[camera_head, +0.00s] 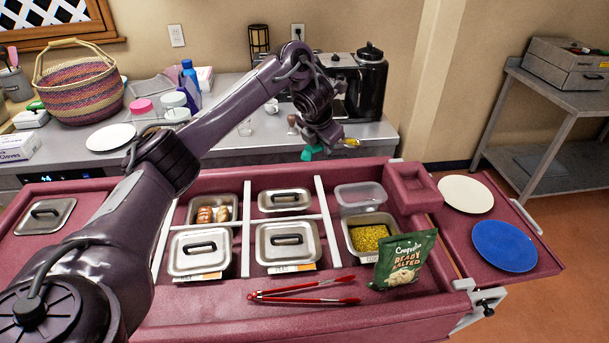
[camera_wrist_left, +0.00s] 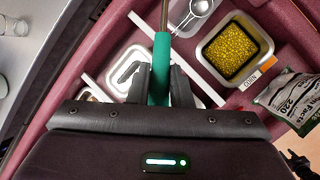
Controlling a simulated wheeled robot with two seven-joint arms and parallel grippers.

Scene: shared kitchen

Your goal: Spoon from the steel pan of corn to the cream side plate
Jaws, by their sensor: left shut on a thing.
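My left gripper (camera_head: 325,148) is shut on the teal handle of a spoon (camera_head: 308,153), held up over the back edge of the cart. The spoon's handle and steel shaft also show in the left wrist view (camera_wrist_left: 160,70); its far end is out of that frame. A small yellow patch shows beside the gripper in the head view, perhaps corn in the spoon's bowl. The steel pan of corn (camera_head: 370,238) sits in the cart, right of the lidded pans, apart from the spoon. The cream side plate (camera_head: 466,194) lies empty on the right shelf. My right gripper is not in view.
A blue plate (camera_head: 504,246) lies in front of the cream plate. A green snack bag (camera_head: 403,262) stands beside the corn pan. A clear tub (camera_head: 360,197) sits behind the corn. Red tongs (camera_head: 303,291) lie in front of the lidded pans. A coffee machine (camera_head: 365,85) stands behind.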

